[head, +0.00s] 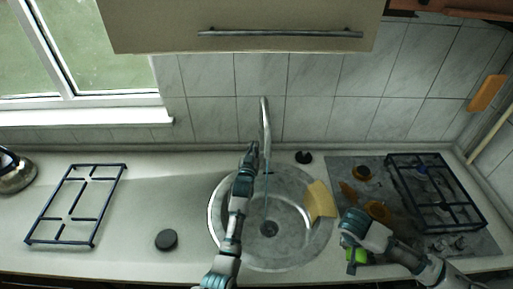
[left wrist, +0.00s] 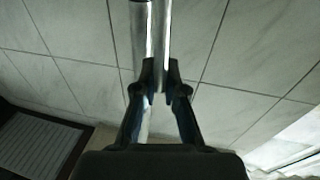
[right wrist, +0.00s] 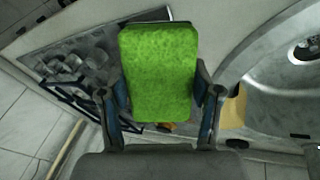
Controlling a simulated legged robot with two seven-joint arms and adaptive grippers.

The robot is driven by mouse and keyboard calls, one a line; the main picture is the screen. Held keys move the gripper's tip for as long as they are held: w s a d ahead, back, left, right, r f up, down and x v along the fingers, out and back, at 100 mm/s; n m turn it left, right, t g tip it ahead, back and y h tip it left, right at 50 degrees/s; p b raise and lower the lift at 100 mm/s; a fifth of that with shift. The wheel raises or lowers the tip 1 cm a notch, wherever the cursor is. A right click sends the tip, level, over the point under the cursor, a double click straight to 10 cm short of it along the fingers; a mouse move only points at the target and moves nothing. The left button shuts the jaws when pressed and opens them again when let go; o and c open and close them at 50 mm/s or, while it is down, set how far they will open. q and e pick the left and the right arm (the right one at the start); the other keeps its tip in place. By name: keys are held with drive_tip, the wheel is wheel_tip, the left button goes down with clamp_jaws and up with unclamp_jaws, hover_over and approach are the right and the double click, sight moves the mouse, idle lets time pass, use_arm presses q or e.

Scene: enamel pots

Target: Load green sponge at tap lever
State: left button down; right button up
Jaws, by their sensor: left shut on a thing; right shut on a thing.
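The green sponge (head: 357,255) is held at the counter's front edge, right of the sink. My right gripper (head: 354,260) is shut on it, and the right wrist view shows the sponge (right wrist: 160,75) between both fingers. The metal tap (head: 265,115) rises behind the round sink (head: 290,257). My left gripper (head: 251,150) reaches over the sink to the tap. In the left wrist view its fingers (left wrist: 160,75) are shut on a shiny metal piece, seemingly the tap lever (left wrist: 160,40). A thin bluish line, seemingly water, runs down into the sink.
A yellow cloth-like piece (head: 320,200) lies on the sink's right rim. The hob with its grate (head: 435,190) is at the right. A loose grate (head: 75,205) and a dark round lid (head: 166,240) lie on the left counter. A kettle (head: 14,175) stands far left.

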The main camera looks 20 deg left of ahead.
use_arm(q)
drive_tip(key=shift+s+d+f, duration=0.15)
drive_tip(key=shift+s+d, duration=0.05)
drive_tip(key=shift+s, duration=0.05)
drive_tip(key=shift+a, duration=0.3)
drive_tip(key=c, duration=1.2)
unclamp_jaws()
drive_tip(key=shift+a, duration=0.2)
drive_tip(key=shift+d, duration=0.3)
drive_tip(key=shift+s+d, duration=0.15)
drive_tip(key=shift+s, duration=0.1)
drive_tip(key=s, duration=0.3)
drive_tip(key=s+f, duration=0.1)
drive_tip(key=s, duration=0.7)
drive_tip(key=shift+s+d+f, duration=0.1)
drive_tip(key=shift+d+f, duration=0.15)
drive_tip(key=shift+d, duration=0.1)
